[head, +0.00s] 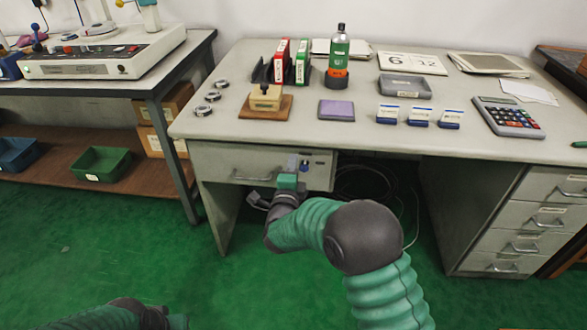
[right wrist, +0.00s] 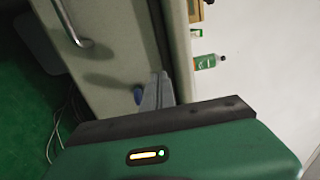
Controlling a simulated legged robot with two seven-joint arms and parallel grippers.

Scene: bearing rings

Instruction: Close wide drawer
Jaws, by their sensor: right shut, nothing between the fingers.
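The wide drawer (head: 222,160) is the pale grey front under the left part of the desk, with a metal bar handle (head: 252,178). Its front looks near the desk's front edge; I cannot tell if it is fully flush. The handle also shows in the right wrist view (right wrist: 86,42). My right gripper (head: 292,163) is shut and empty, close to the right part of the front beside a blue knob (head: 304,165). Its fingertips show in the right wrist view (right wrist: 160,85); contact is unclear. My left arm shows at the bottom left, its fingers unseen.
The desk top (head: 225,125) holds a bottle (head: 339,50), a stamp on a wooden block (head: 265,98), metal rings (head: 203,110) and a calculator (head: 508,117). A drawer stack (head: 540,222) stands at the right. Cables hang in the open knee space.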

